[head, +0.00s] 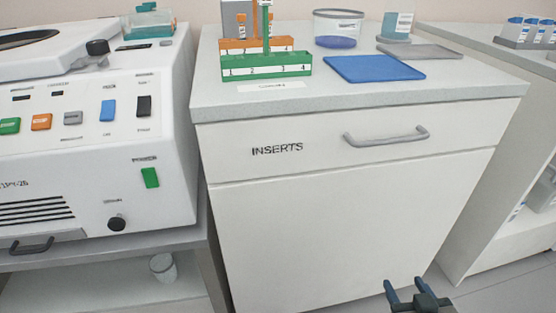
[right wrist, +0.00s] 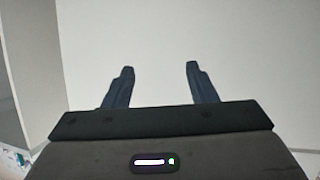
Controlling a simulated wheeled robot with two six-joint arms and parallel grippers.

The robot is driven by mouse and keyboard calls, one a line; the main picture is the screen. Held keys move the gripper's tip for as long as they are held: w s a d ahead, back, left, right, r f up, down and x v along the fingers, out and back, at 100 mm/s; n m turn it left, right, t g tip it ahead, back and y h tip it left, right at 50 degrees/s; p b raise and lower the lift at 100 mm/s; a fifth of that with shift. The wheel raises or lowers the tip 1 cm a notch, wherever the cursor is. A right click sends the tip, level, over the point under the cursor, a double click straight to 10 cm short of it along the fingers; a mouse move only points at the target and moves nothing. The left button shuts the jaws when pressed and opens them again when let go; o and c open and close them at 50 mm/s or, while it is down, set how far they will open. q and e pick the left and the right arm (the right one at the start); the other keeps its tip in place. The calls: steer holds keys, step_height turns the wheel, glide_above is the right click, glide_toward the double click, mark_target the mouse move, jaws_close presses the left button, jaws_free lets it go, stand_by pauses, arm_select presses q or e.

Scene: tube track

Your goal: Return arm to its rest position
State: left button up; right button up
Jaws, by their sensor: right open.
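My right gripper (head: 404,288) shows at the bottom edge of the head view, in front of the lower part of the white cabinet (head: 330,220). Its two dark fingers are apart and nothing is between them. In the right wrist view the gripper (right wrist: 160,72) is also open and empty, facing a plain pale surface. My left gripper is in neither view.
The cabinet's INSERTS drawer (head: 300,148) is shut. On its top stand a green numbered rack (head: 266,67), an orange rack (head: 235,45), a blue mat (head: 373,68) and a clear tub (head: 337,28). A white machine (head: 90,150) stands at left, a shelf unit (head: 490,215) at right.

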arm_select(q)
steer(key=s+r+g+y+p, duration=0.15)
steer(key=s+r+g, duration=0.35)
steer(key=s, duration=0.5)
arm_select(e)
steer(key=s+d+f+g+h, duration=0.1)
steer(key=s+d+f+g, duration=0.1)
steer(key=s+f+g, duration=1)
arm_select(q)
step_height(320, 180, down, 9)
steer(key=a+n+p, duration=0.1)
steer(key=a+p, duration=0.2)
steer(key=p, duration=1.7)
arm_select(e)
steer(key=s+d+f, duration=0.3)
steer(key=f, duration=0.7)
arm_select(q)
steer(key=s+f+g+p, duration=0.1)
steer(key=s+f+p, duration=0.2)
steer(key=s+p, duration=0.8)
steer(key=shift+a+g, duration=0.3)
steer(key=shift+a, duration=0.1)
arm_select(e)
steer(key=s+f, duration=0.3)
steer(key=s, duration=0.7)
steer(key=shift+s+d+m, duration=0.2)
steer(key=shift+m, duration=0.2)
